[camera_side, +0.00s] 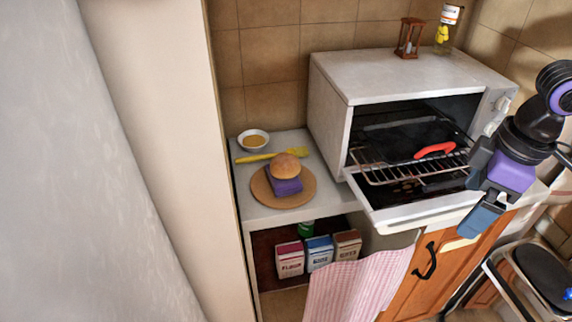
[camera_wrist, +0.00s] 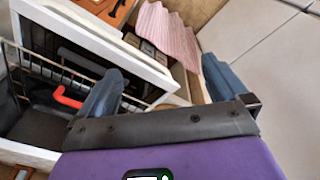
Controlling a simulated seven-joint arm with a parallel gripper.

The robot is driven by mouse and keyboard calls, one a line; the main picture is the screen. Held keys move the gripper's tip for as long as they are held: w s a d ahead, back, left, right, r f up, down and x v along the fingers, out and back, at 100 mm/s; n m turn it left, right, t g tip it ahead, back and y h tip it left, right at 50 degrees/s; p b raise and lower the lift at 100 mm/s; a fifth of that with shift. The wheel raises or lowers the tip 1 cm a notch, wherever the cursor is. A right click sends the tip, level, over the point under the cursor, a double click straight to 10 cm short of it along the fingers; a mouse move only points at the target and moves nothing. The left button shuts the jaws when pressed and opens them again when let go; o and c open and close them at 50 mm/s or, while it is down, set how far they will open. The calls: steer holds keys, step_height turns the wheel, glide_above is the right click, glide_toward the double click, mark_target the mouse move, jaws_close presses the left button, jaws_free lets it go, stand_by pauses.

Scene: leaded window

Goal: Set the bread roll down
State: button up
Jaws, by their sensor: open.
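The round, golden-brown bread roll (camera_side: 285,165) rests on a purple block or cloth (camera_side: 285,185), on a round wooden board (camera_side: 265,192) on the counter left of the oven. My gripper (camera_side: 481,215) is at the right, in front of the open oven and well apart from the roll. In the wrist view its two blue-grey fingers (camera_wrist: 160,85) are spread with nothing between them. The roll is not visible in the wrist view.
The toaster oven (camera_side: 420,75) has its door (camera_side: 430,210) down and its wire rack (camera_side: 390,172) out, with a red-handled pan (camera_side: 435,150) inside. A yellow spoon (camera_side: 275,156) and small bowl (camera_side: 253,140) lie behind the board. A pink checked towel (camera_side: 355,285) hangs below.

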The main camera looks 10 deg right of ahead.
mark_target(287, 161)
steer(key=w+a+r+m+t, duration=0.2)
steer(key=w+a+m, duration=0.2)
steer(key=w+a, duration=0.7)
steer(key=w+a+r+m+t, duration=0.15)
steer(key=w+a+m, duration=0.35)
steer(key=w+a, duration=0.6)
steer(key=x, duration=1.7)
steer(key=shift+d+f, duration=0.1)
steer(key=shift+f, duration=0.1)
steer(key=c, duration=1.1)
steer(key=shift+o, duration=0.2)
